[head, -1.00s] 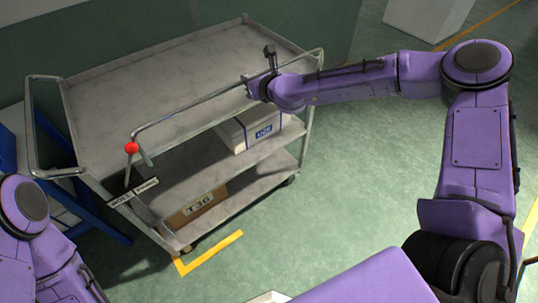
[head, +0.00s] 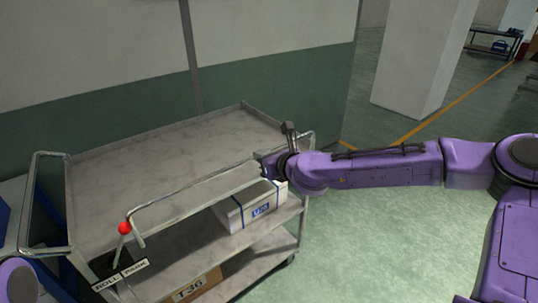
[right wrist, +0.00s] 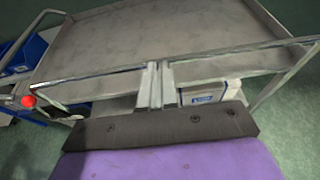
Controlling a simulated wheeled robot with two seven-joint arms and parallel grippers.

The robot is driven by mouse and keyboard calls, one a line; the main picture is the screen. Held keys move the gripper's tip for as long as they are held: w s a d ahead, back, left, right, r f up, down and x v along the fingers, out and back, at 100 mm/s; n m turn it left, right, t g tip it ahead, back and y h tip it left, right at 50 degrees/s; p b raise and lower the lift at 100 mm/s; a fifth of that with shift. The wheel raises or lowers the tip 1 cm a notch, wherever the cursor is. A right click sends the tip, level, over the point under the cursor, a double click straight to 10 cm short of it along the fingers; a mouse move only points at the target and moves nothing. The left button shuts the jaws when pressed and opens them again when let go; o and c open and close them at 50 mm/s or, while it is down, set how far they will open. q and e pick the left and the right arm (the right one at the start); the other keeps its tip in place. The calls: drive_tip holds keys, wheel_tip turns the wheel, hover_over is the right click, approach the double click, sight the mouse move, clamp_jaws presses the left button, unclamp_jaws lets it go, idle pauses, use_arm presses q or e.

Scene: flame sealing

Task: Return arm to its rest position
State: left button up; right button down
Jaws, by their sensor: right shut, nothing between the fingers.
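My right arm (head: 375,168) reaches in from the right in the head view. Its gripper (head: 266,163) is at the near right edge of the metal cart (head: 160,165), by the tube handle. In the right wrist view the two fingers (right wrist: 155,84) are together with nothing between them, and they overlap the cart's handle rail. I cannot tell whether they touch it. Of my left arm only a purple link (head: 17,281) shows at the lower left of the head view. The left gripper is out of view.
The cart's top is bare. A white box (head: 243,212) is on its middle shelf and a cardboard box (head: 192,288) on the lower one. A red-knobbed lever (head: 125,228) is at the front left corner. The green floor right of the cart is clear.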

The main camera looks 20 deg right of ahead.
drive_tip(key=s+d+f+n+g+h, duration=0.1)
drive_tip(key=s+f+n+g+h, duration=0.1)
drive_tip(key=s+f+n, duration=0.5)
drive_tip(key=s+f+n+g+h+b, duration=0.15)
drive_tip(key=f+n, duration=0.25)
drive_tip(key=f, duration=0.5)
drive_tip(key=s+d+f+n+g+h, duration=0.1)
drive_tip(key=s+f+n+g, duration=0.1)
drive_tip(key=s+f+n, duration=0.5)
drive_tip(key=s+d+f+n+g+h+b, duration=0.1)
drive_tip(key=s+d+f+n+g, duration=0.1)
drive_tip(key=s+f, duration=0.7)
drive_tip(key=s+d+f+n+g+h+b, duration=0.1)
drive_tip(key=s+d+f+n+g, duration=0.2)
drive_tip(key=s, duration=1.1)
wheel_tip(320, 180, down, 6)
drive_tip(key=d+n, duration=0.1)
drive_tip(key=n, duration=0.2)
drive_tip(key=shift+s+d+h, duration=0.3)
drive_tip(key=shift+s+h, duration=0.05)
